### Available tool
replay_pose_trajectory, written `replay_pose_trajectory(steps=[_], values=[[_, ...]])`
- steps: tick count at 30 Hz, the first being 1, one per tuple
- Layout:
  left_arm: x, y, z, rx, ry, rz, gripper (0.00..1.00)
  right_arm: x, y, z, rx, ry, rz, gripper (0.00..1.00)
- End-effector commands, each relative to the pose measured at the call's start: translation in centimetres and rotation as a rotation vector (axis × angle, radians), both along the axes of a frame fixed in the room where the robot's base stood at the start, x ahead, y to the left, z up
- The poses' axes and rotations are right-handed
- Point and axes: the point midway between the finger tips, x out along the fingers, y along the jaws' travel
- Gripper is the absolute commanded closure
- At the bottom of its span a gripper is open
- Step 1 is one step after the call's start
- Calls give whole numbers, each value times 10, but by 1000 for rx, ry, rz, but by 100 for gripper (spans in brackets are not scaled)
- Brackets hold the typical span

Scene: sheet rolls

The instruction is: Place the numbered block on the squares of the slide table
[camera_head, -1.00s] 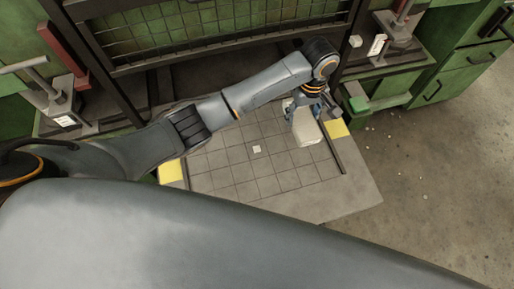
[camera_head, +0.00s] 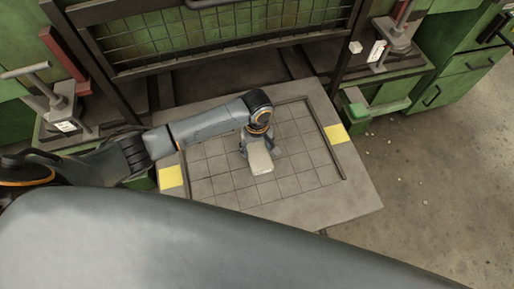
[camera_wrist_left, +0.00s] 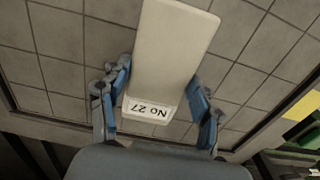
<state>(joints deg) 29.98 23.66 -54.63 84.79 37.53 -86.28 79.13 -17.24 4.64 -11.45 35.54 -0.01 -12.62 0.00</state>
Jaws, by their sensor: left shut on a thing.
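My left gripper (camera_head: 259,146) is shut on a pale block (camera_head: 260,160) and holds it over the middle of the slide table (camera_head: 345,205). In the left wrist view the block (camera_wrist_left: 172,45) sits between the two blue fingers of the gripper (camera_wrist_left: 160,98). Its near end face carries the label "No 27", upside down in that view. The table top is marked with a grid of grey squares (camera_head: 303,182). I cannot tell whether the block touches the squares or hovers above them. My right gripper is not in view.
Yellow patches lie at the left (camera_head: 171,177) and right (camera_head: 337,134) of the grid. A dark mesh frame (camera_head: 215,35) rises behind the table. Vises stand on benches at the left (camera_head: 62,110) and right (camera_head: 390,45). Open floor (camera_head: 440,180) lies to the right.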

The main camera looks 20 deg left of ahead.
Motion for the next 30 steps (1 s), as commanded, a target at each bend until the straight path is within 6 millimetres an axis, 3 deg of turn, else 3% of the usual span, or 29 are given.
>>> replay_pose_trajectory(steps=[13, 14, 17, 30], values=[[1, -1, -8, -1, -2, 0, 86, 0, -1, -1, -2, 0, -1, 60], [0, 0, -9, 0, -1, 0, 32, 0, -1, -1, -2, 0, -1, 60], [1, 0, -9, 0, -1, 0, 14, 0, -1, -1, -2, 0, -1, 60], [1, 0, 0, -1, -4, 0, 14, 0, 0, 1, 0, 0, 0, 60]])
